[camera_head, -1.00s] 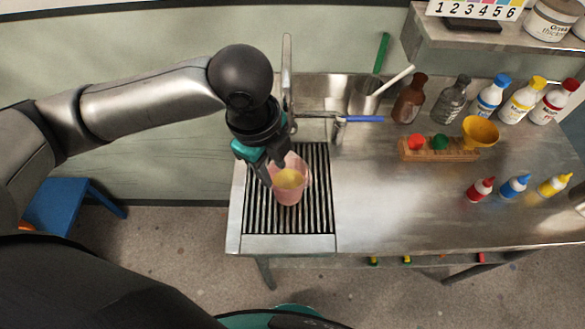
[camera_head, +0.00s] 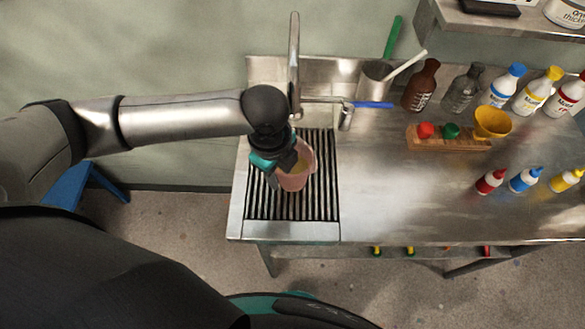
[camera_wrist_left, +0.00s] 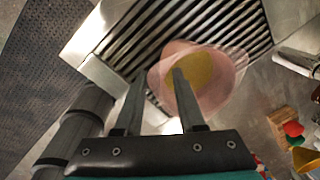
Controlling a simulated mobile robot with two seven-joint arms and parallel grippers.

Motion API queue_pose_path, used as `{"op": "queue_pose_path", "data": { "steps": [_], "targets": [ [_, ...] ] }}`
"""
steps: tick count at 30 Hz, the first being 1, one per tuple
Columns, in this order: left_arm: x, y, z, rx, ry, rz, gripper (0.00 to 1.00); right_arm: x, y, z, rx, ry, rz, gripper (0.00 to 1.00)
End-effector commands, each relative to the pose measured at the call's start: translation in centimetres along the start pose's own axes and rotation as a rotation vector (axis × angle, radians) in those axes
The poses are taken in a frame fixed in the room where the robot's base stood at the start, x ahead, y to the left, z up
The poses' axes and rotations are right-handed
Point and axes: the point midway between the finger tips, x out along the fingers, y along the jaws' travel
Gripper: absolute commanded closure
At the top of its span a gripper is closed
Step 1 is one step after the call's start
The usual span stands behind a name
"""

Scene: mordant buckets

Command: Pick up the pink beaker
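The pink beaker (camera_head: 308,165) stands on the slatted drain grate (camera_head: 262,205) at the left end of the steel counter, with something yellow inside. In the left wrist view the beaker (camera_wrist_left: 227,88) shows from above. My left gripper (camera_head: 284,171) is at the beaker's left side with its fingers apart. In the left wrist view, one finger of the gripper (camera_wrist_left: 157,76) overlaps the beaker's opening and the other lies outside its left rim. I cannot tell how deep the overlapping finger is. My right gripper is not in view.
A faucet (camera_head: 294,60) rises behind the grate. A steel cup (camera_head: 374,80) and several bottles (camera_head: 421,88) stand at the back. A wooden rack (camera_head: 440,142) and small dropper bottles (camera_head: 490,181) are to the right.

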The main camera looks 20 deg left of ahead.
Motion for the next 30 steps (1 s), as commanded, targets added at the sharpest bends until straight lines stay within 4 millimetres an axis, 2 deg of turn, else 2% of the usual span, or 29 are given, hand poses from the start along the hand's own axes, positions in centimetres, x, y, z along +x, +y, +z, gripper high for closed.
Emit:
{"op": "queue_pose_path", "data": {
  "steps": [6, 15, 26, 30],
  "targets": [
    [3.0, -0.2, -0.1, 0.000, -0.001, 0.001, 0.61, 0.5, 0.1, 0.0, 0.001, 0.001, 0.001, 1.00],
    [3.4, -0.3, -0.1, 0.001, 0.000, -0.001, 0.61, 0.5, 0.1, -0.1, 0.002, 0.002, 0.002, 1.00],
    [3.4, -0.3, -0.1, 0.000, 0.000, -0.001, 1.00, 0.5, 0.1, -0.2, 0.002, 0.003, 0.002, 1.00],
    [3.4, -0.3, 0.0, 0.000, 0.000, -0.001, 1.00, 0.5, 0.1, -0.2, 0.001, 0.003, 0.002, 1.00]
  ]
}}
